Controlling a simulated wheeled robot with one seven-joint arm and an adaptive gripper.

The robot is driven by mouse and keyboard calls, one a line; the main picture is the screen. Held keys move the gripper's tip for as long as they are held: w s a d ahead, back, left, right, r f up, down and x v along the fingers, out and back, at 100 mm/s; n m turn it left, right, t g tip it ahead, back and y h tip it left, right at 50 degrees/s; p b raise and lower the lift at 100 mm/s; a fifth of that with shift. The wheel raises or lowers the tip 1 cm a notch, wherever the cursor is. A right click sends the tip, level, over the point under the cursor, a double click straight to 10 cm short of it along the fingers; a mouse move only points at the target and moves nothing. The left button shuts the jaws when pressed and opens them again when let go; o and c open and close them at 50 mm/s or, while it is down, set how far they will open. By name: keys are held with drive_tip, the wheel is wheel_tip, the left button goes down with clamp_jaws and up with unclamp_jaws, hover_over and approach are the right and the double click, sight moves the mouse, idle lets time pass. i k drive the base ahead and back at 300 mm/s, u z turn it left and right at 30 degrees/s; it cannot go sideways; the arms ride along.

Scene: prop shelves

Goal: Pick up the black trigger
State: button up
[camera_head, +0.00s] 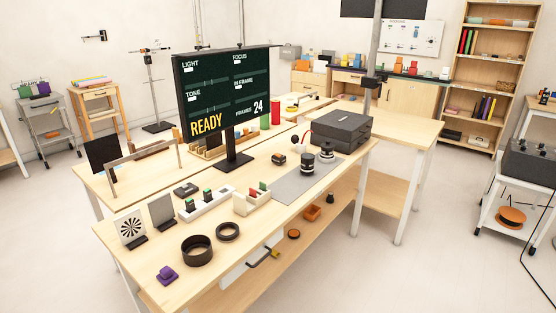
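A small flat black device (186,189) lies on the near wooden table, left of the white strip; it may be the black trigger, but it is too small to be sure. A small black block with an orange mark (279,159) sits farther back near the grey mat. A purple piece (167,274) lies at the table's near left corner. My gripper is not in view.
The near table (190,294) also holds a black monitor stand (233,163), dark rings (197,250), a white strip with black and green pieces (222,196), a cream holder (252,203), a grey mat (294,185) and a dark case (340,130).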

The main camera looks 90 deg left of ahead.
sight(279, 161)
drive_tip(key=u, duration=1.55)
drive_tip(key=i, duration=2.9)
drive_tip(key=u, duration=2.6)
